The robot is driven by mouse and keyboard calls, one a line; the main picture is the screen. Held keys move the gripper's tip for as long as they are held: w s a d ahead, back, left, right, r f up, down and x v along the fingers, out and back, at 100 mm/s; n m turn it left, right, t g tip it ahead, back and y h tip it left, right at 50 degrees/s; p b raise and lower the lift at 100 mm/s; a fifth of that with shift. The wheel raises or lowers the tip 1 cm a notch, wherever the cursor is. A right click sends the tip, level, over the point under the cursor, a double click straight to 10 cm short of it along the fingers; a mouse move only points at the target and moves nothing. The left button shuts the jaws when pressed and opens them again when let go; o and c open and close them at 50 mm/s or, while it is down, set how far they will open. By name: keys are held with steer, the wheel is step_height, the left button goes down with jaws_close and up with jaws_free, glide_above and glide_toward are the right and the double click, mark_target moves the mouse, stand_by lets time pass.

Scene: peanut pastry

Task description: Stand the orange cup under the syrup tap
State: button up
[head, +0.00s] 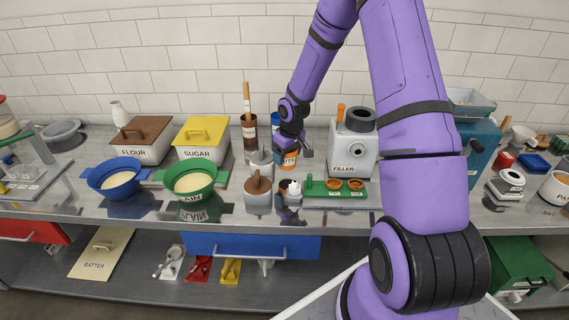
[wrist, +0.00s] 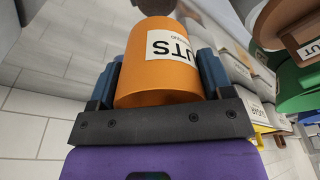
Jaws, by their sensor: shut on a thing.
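The orange cup (head: 289,159) is held at my gripper over the middle of the counter, left of the filler machine. In the wrist view the orange cup (wrist: 155,65) fills the space between the two blue fingers of my gripper (wrist: 160,85). It bears a white label whose visible letters read "UTS". My gripper (head: 291,146) is shut on it. In the head view the cup looks close to upright, and I cannot tell whether its base touches the counter. A dark brown rounded thing shows just beyond it in the wrist view. I cannot make out the syrup tap for certain.
The white filler machine (head: 351,152) stands to the right, with a green tray (head: 325,191) in front. A brown-topped canister (head: 258,194) and a grey canister (head: 261,162) stand close on the left. Green (head: 194,178) and blue (head: 113,176) bowls stand farther left.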

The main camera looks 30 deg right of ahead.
mark_target(287, 164)
steer(key=shift+f, duration=2.05)
steer(key=shift+f, duration=0.15)
steer(key=o, duration=0.9)
